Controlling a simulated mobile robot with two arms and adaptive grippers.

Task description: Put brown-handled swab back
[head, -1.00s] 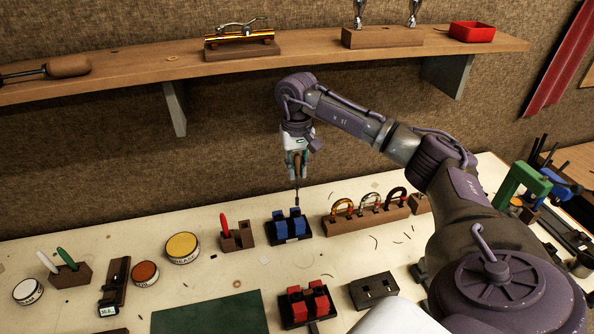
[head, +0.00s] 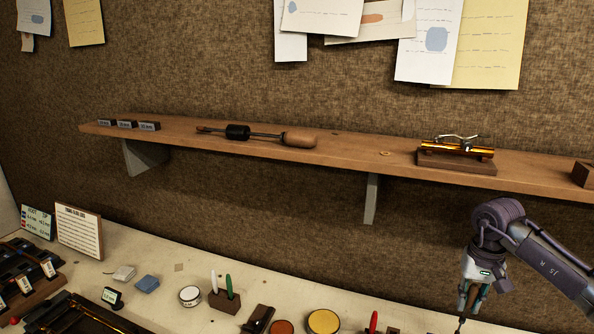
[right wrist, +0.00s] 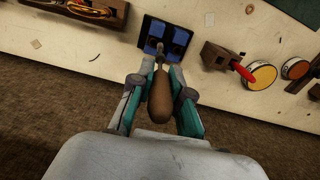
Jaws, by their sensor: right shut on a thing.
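The brown-handled swab (right wrist: 159,98) is in my right gripper (right wrist: 161,82), whose fingers close on both sides of the handle in the right wrist view. Its thin shaft points away toward a blue two-block stand (right wrist: 165,38) on the bench; I cannot tell whether it touches. In the head view my right gripper (head: 471,297) hangs fingers-down at the lower right, with the dark shaft below it cut by the frame edge. A dark wooden holder (right wrist: 217,57) with a red-handled tool (right wrist: 243,72) stands beside the blue stand. My left gripper is not in view.
A shelf (head: 350,165) runs along the wall above the bench, bearing a brass part on a wooden block (head: 456,165) and a wooden-handled tool (head: 300,140). A yellow-lidded tin (head: 323,321) and a small holder with white and green tools (head: 224,301) stand on the bench.

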